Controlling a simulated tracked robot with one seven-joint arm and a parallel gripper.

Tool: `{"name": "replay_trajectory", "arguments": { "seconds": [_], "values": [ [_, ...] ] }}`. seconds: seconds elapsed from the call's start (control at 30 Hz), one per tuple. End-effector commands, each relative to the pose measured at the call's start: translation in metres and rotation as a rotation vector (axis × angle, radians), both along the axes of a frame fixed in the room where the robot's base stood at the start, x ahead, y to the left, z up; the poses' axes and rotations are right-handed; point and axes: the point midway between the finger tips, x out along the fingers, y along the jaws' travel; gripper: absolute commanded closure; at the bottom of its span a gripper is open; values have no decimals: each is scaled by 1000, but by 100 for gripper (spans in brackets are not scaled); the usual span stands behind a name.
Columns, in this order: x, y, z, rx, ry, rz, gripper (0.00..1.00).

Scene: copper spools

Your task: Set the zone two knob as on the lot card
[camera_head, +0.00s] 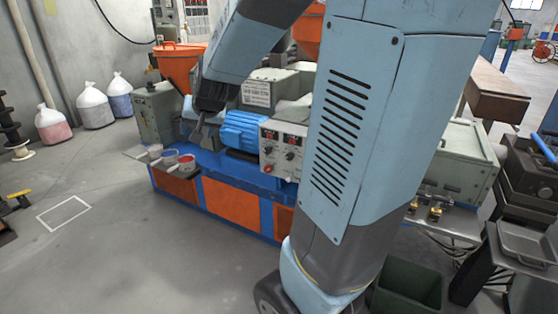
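A grey control panel (283,149) with dark knobs, small displays and a red button faces me on the blue-and-orange machine. One dark knob (268,150) sits left on the panel and another dark knob (290,155) to its right. I cannot read their marks or tell which is zone two. A white printed sheet (256,94) is on the machine above the blue motor; its text is too small to read, and I cannot tell if it is the lot card. My gripper (197,134) points down left of the motor, apart from the panel. Its finger opening is unclear.
A ribbed blue motor (241,131) stands between my gripper and the panel. An orange hopper (179,66) rises behind. Small cups (187,163) stand on the machine's left ledge. My arm hides part of the machine's right. The left floor is mostly clear.

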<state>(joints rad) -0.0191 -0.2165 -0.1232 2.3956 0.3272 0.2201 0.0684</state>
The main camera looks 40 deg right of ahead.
Motion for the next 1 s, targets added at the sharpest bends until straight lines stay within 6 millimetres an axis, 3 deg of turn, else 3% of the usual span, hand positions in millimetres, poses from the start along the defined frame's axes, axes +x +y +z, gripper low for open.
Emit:
{"name": "replay_trajectory", "arguments": {
  "seconds": [0.2, 0.5, 0.73, 1.0],
  "values": [
    [58, -33, -40, 22, -57, -172, 37],
    [115, -91, -103, -10, -145, -418, 37],
    [136, -143, -158, -92, -210, -606, 37],
    [136, -203, -219, -249, -292, -800, 37]
  ]
}}
